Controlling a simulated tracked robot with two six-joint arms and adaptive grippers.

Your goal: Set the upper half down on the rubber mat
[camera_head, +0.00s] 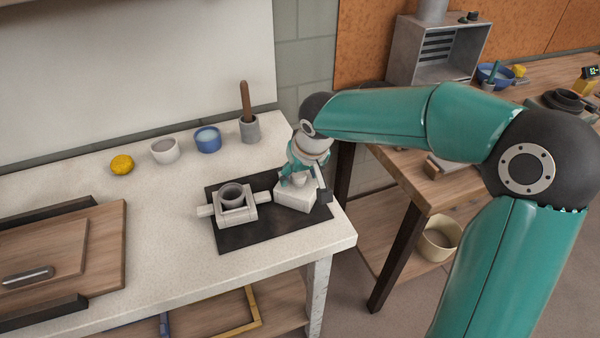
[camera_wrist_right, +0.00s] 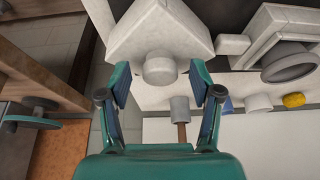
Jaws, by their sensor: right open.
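The upper half (camera_head: 293,197) is a white block with a round knob, and it appears to rest on the right part of the black rubber mat (camera_head: 240,239). In the right wrist view the upper half (camera_wrist_right: 157,28) fills the top middle, its knob (camera_wrist_right: 159,68) facing the camera. My right gripper (camera_head: 298,174) is over the block; in its wrist view the open fingers (camera_wrist_right: 160,78) stand either side of the knob, with gaps on both sides. The lower half (camera_head: 249,214), white with side handles, stands left of it, with a grey round vessel (camera_head: 232,191) in it. My left gripper is out of view.
A yellow sponge (camera_head: 122,164), a white bowl (camera_head: 165,151), a blue bowl (camera_head: 207,140) and a grey pot (camera_head: 249,131) with a wooden handle line the back of the table. Wooden boards (camera_head: 100,250) lie left. The table's right edge is close to the mat.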

